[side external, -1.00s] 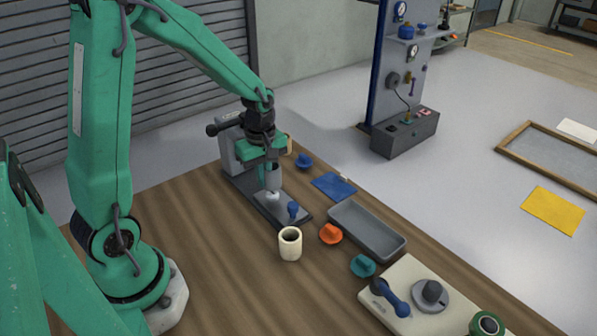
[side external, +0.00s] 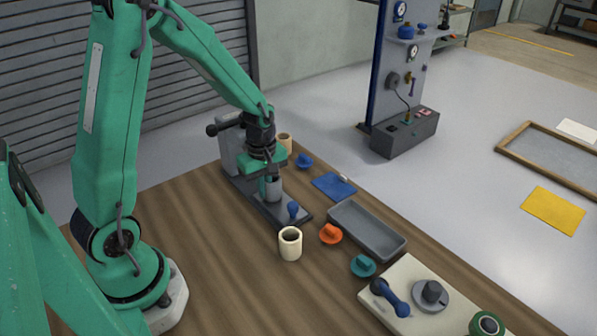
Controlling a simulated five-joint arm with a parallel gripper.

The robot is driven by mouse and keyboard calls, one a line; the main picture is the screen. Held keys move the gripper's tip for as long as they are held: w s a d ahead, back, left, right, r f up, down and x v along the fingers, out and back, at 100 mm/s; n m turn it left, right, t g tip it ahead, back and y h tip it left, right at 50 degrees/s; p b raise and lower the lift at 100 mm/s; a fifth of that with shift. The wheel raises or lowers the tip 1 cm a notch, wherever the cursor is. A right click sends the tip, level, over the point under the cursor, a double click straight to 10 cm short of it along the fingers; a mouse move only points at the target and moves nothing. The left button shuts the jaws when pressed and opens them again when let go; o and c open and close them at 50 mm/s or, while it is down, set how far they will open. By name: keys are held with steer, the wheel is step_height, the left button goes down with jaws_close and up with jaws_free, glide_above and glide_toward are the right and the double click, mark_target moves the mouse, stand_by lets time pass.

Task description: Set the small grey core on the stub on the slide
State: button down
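The small grey core (side external: 273,190) is upright low over the slide (side external: 257,205), a dark plate with a lighter top at the foot of a grey press-like stand. My gripper (side external: 268,179) points straight down with its green fingers at the core and looks shut on it. The stub on the slide is hidden behind or under the core. I cannot tell whether the core is around the stub or only just above it. A blue knob (side external: 293,209) stands on the slide's near end.
A cream cup-like roller (side external: 290,244) stands just in front of the slide. An orange knob (side external: 330,233), a teal knob (side external: 363,266) and a grey tray (side external: 367,230) lie to the right. A cream-coloured device (side external: 405,318) is at front right. The left table is clear.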

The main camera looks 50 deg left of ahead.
steer(key=shift+f, duration=0.1)
steer(key=c, duration=1.6)
jaws_free()
steer(key=shift+o, duration=0.3)
steer(key=shift+w, duration=0.1)
steer(key=r, duration=0.7)
steer(key=shift+s+r, duration=0.2)
steer(key=shift+r, duration=0.3)
steer(key=shift+r, duration=0.1)
